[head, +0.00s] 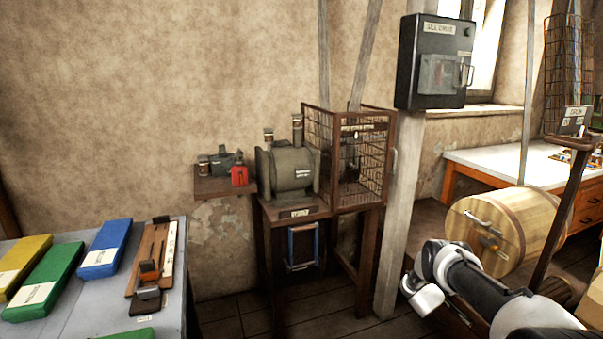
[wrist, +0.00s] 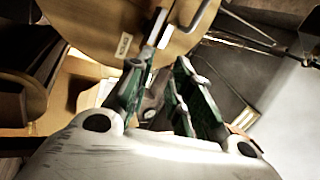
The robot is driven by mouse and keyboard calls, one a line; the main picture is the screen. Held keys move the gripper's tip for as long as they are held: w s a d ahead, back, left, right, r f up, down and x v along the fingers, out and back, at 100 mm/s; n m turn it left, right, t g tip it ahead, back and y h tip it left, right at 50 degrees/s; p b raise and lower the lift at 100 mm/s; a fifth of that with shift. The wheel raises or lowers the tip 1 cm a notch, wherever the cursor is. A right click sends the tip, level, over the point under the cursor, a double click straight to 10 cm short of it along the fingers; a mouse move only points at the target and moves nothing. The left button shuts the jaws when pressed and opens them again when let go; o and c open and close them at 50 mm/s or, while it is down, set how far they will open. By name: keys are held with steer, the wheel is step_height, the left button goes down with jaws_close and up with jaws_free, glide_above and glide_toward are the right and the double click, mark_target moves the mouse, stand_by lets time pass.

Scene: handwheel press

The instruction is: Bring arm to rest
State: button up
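My arm (head: 470,280) reaches in from the lower right of the head view, bent at a white and black joint in front of the wooden drum. I cannot make out my gripper's fingers in the head view. In the wrist view my gripper (wrist: 160,78) shows two dark green fingers standing apart, with nothing clearly held between them. Beyond the fingers is a round wooden face with a metal handle, seemingly the drum (wrist: 100,22); I cannot tell how close the fingertips are to it.
The wooden drum (head: 532,222) carries a handle and latch. A post with a black box (head: 436,60) stands left of it. A wire cage (head: 375,165) and grey machine (head: 285,172) are in the middle. A grey table (head: 90,300) with coloured cases is at left; floor shows between.

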steer(key=w+a+f+n+y, duration=0.2)
steer(key=f+n+y, duration=0.35)
steer(key=f, duration=0.25)
steer(key=w+a+f+n+y, duration=0.1)
steer(key=a+f+n+y, duration=0.2)
steer(key=f+n+y, duration=0.4)
steer(key=a+n+g+y, duration=0.1)
steer(key=a+n+y, duration=0.15)
steer(key=a, duration=0.35)
steer(key=s+a+r+n+g+y, duration=0.2)
steer(key=s+a+r+n+g, duration=0.3)
steer(key=r, duration=0.6)
steer(key=s+a+r+n+y, duration=0.15)
steer(key=s+a+r, duration=0.25)
steer(key=s+r, duration=0.5)
steer(key=s+a+r+n+g+y, duration=0.3)
steer(key=s+a+r, duration=0.15)
steer(key=r, duration=0.75)
steer(key=s+a+r+n+t, duration=0.1)
steer(key=s+r+n, duration=0.1)
steer(key=s+r, duration=1.1)
steer(key=s+a+r+n+t+h, duration=0.1)
steer(key=s+r+n+t, duration=0.1)
steer(key=s+r, duration=1.2)
steer(key=s, duration=0.4)
steer(key=shift+s+a+r, duration=0.15)
steer(key=shift+a+r, duration=0.15)
